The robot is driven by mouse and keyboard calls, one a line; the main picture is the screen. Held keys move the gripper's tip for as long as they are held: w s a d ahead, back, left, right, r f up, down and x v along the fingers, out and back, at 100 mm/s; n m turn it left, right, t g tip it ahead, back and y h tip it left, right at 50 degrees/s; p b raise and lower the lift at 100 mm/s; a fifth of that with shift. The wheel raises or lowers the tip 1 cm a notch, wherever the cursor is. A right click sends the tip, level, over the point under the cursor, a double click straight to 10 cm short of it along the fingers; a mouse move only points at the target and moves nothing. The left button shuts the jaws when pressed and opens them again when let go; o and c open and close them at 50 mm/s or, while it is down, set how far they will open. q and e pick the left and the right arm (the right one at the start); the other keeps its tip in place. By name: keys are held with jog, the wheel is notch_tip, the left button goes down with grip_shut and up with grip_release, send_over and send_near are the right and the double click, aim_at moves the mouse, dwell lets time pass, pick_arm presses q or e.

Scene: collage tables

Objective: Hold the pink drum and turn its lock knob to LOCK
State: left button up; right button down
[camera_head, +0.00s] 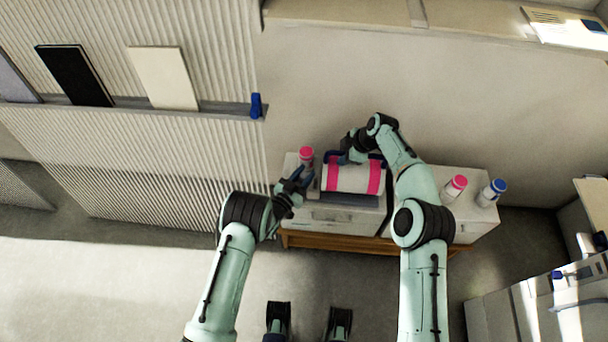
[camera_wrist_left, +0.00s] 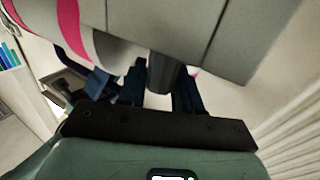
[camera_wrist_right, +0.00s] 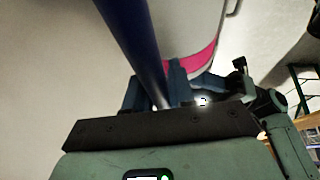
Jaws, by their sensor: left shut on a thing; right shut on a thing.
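The white drum with pink bands (camera_head: 345,178) lies on its side on a cabinet, with its left end facing my left gripper. My left gripper (camera_head: 300,180) is at that end. In the left wrist view its blue fingers (camera_wrist_left: 160,88) are shut on a dark grey piece (camera_wrist_left: 163,72), which looks like the lock knob; the drum (camera_wrist_left: 70,25) is just beyond. Any LOCK marking is unreadable.
A pink-capped bottle (camera_head: 306,156) stands close behind my left gripper. Another pink-capped bottle (camera_head: 454,188) and a blue-capped bottle (camera_head: 491,192) stand on the cabinet (camera_head: 340,217) to the right. A corrugated panel (camera_head: 130,160) is at left.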

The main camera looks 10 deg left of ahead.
pick_arm(q)
jog(key=m+g+h, duration=0.5)
jog(key=h, duration=0.1)
jog(key=shift+w+a+m+g+h, duration=0.1)
jog(key=shift+m+g+h, duration=0.2)
jog(key=shift+m, duration=0.1)
jog(key=shift+m+g+h, duration=0.6)
jog(key=shift+m+g, duration=0.3)
jog(key=shift+g, duration=0.4)
jog(key=shift+m+g+h, duration=0.6)
jog(key=shift+m+g, duration=0.3)
jog(key=shift+g, duration=0.4)
jog(key=shift+m+g, duration=0.3)
jog(key=shift+g, duration=0.3)
jog(key=o, duration=0.9)
jog(key=shift+o, duration=0.2)
jog(key=v, duration=1.2)
jog(key=shift+f, duration=0.2)
